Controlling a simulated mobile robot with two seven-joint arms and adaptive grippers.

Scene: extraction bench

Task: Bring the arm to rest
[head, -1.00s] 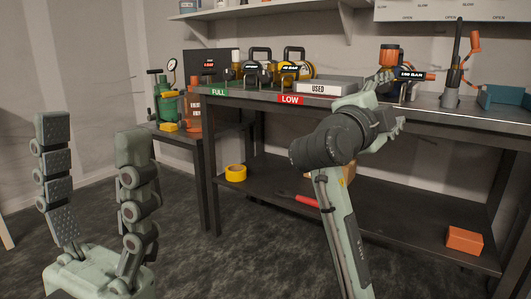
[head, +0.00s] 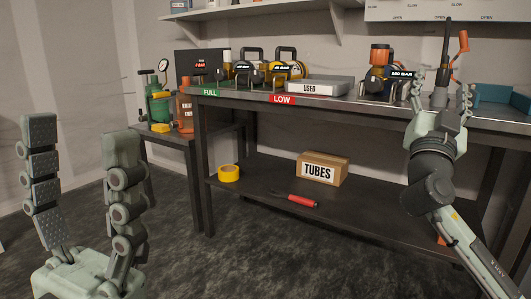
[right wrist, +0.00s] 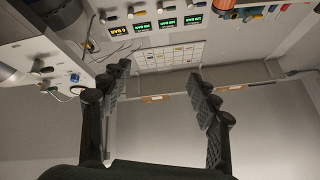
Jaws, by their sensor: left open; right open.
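My right gripper (head: 441,92) is open and empty in the head view. It points up and away from me at the right of the bench, in front of the grey stand with an orange handle (head: 461,42). I cannot tell whether it touches anything there. In the right wrist view its two dark fingers (right wrist: 162,88) are spread with nothing between them. My left gripper (head: 80,140) stands upright at the lower left of the head view, open and empty, over the floor and apart from the bench.
The bench (head: 335,97) holds a grey USED tray (head: 318,89), yellow-and-black bottles (head: 288,69) and an orange-topped device (head: 381,60). A TUBES box (head: 322,169), yellow tape (head: 229,173) and a red-handled tool (head: 303,201) lie on the lower shelf. The floor at left is clear.

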